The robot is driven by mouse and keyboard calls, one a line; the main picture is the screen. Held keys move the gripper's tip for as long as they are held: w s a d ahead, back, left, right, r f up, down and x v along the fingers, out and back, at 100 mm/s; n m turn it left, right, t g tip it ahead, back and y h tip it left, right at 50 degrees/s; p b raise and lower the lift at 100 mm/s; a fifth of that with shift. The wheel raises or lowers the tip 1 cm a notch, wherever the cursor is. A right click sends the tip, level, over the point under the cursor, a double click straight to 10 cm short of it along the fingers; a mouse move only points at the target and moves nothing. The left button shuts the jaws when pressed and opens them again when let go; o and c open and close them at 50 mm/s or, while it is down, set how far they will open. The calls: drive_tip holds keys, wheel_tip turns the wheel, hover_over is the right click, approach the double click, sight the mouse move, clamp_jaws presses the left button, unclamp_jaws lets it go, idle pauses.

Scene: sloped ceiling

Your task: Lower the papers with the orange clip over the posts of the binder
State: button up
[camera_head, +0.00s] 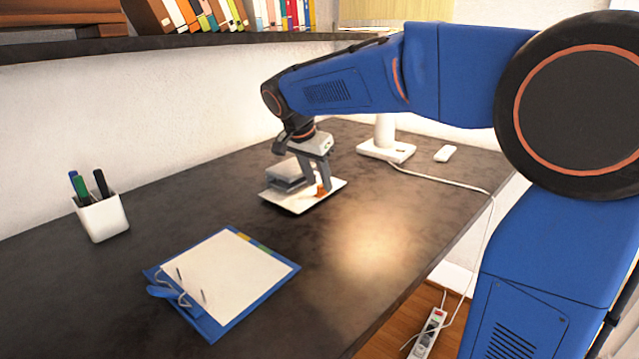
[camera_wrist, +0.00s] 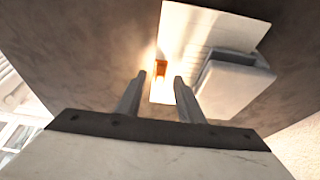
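The white papers (camera_head: 296,205) lie on the dark desk below my gripper (camera_head: 318,186). The orange clip (camera_head: 321,190) sits at their edge, near my fingertips. In the wrist view, the papers (camera_wrist: 188,32) and the clip (camera_wrist: 160,68) show just beyond my gripper (camera_wrist: 159,78). Its two fingers are apart, with the clip lying between them in the picture; I see no contact. The blue binder (camera_head: 218,330) lies open at the front left, holding white sheets. Its thin metal posts (camera_head: 179,273) stand at its left edge.
A grey block-shaped device (camera_head: 287,174) stands at the papers and also shows in the wrist view (camera_wrist: 236,88). A white pen cup (camera_head: 102,218) stands at left. A white lamp base (camera_head: 386,151) and a small white object (camera_head: 445,153) are behind. The desk between papers and binder is clear.

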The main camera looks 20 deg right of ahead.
drive_tip(key=shift+x, duration=0.75)
clamp_jaws()
drive_tip(key=shift+s, duration=0.1)
drive_tip(key=shift+s+d, duration=0.8)
drive_tip(key=shift+s, duration=0.3)
drive_tip(key=shift+s+d, duration=0.85)
drive_tip(key=shift+s, duration=0.3)
drive_tip(key=shift+s+d, duration=0.8)
drive_tip(key=shift+s, duration=0.3)
drive_tip(key=shift+o, duration=0.5)
unclamp_jaws()
